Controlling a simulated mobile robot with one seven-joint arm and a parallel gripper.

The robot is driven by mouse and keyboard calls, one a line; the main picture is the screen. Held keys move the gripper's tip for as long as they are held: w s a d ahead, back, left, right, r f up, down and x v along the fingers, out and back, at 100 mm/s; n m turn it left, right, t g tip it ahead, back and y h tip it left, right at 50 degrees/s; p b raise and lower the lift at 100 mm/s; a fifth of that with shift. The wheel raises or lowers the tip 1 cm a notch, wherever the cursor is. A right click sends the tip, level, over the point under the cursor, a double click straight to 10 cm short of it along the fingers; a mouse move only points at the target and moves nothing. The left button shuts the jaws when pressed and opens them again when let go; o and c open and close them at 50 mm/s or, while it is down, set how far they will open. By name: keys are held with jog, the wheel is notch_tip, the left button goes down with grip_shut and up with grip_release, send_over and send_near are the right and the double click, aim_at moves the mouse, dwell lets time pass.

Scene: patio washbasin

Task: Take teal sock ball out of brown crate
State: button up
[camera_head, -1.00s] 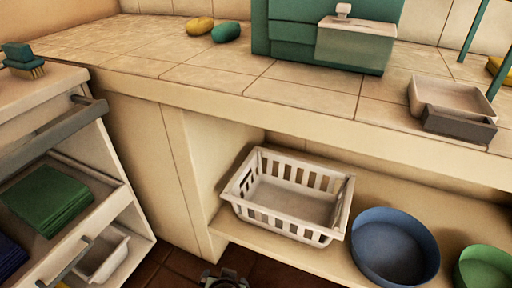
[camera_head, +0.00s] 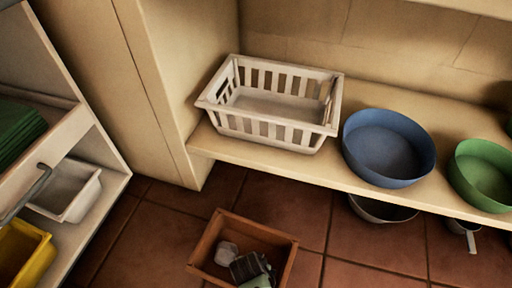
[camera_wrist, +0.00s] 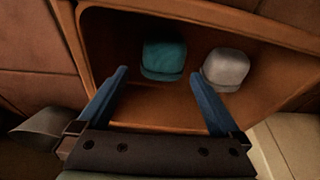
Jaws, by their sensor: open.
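The brown crate (camera_head: 255,233) stands on the tiled floor at the bottom middle of the head view. It also fills much of the wrist view (camera_wrist: 108,45). The teal sock ball (camera_wrist: 163,55) lies inside it, and a pale grey sock ball (camera_wrist: 226,68) lies to its right. In the head view the pale ball (camera_head: 227,253) shows, while the teal one is not visible. My gripper (camera_wrist: 158,76) is open, its blue fingers pointing into the crate, with the teal ball ahead between the fingertips. It appears empty. In the head view my gripper (camera_head: 252,267) covers part of the crate.
A low shelf behind the crate holds a white basket (camera_head: 270,132), a blue bowl (camera_head: 388,150) and a green bowl (camera_head: 485,175). A metal pan (camera_head: 382,210) is under the shelf. A cabinet at left holds a white bin (camera_head: 68,192) and a yellow bin (camera_head: 25,250). Floor right of the crate is clear.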

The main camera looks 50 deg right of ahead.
jog(key=shift+a+b+x, duration=0.2)
jog(key=shift+b+x, duration=0.65)
jog(key=shift+x, duration=0.05)
jog(key=shift+a+b+x, duration=0.2)
jog(key=shift+b+x, duration=0.6)
jog(key=shift+x, duration=0.1)
jog(key=shift+a+b+x, duration=0.2)
jog(key=shift+b+x, duration=0.65)
jog(key=shift+x, duration=0.05)
jog(key=shift+w+d+f+b, duration=0.1)
jog(key=shift+d+f+b, duration=0.05)
jog(key=shift+f+b, duration=0.35)
jog(key=c, duration=1.2)
jog(key=shift+r+p, duration=0.15)
jog(key=shift+p, duration=0.15)
